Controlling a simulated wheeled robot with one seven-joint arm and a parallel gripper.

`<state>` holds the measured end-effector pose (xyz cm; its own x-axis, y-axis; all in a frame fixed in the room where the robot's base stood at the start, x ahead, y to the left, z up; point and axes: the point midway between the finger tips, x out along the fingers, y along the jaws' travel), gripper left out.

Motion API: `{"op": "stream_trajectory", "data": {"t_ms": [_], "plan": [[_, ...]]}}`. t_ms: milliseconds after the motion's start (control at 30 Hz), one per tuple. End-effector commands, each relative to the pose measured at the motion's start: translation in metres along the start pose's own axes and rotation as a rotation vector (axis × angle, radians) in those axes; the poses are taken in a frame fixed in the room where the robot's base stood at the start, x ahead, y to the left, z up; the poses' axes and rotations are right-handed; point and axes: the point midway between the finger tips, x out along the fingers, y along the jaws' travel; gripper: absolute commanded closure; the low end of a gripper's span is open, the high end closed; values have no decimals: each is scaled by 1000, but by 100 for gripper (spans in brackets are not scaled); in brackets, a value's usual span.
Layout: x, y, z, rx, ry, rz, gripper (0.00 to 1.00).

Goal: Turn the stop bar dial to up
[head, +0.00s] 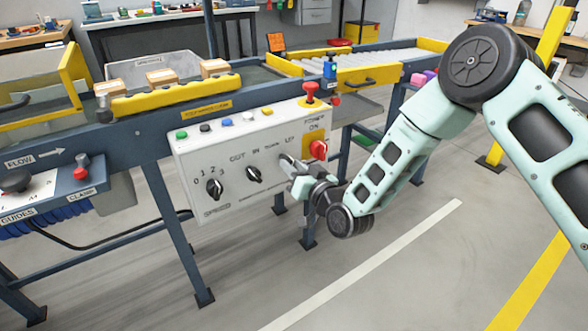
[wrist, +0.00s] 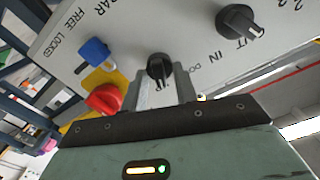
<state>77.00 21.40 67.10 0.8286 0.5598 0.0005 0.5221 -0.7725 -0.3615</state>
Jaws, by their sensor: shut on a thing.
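The stop bar dial (wrist: 158,66) is a round black knob on the grey control panel (head: 225,165). It sits between DOWN and UP labels in the head view, where my gripper hides the knob. My gripper (head: 287,165) is at the panel face. In the wrist view my gripper (wrist: 163,84) has its two fingers on either side of the dial, shut on it. Which label the dial points to cannot be read clearly.
The OUT/IN dial (head: 254,174) and the 0-3 dial (head: 214,188) lie left of my gripper. A red power knob (head: 319,149) is close on its right. A blue switch (wrist: 97,51) marked FREE/LOCKED is nearby. Open floor lies in front.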

Motion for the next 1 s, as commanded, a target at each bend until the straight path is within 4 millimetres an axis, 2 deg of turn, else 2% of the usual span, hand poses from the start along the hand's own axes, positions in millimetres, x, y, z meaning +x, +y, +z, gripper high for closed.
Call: {"op": "stream_trajectory", "data": {"t_ms": [333, 867, 900, 1000], "plan": [[-1, 1, 2, 144, -3, 2, 94], [-1, 1, 2, 170, -4, 2, 94], [-1, 1, 2, 170, -4, 2, 68], [-1, 1, 2, 170, -4, 2, 66]]}}
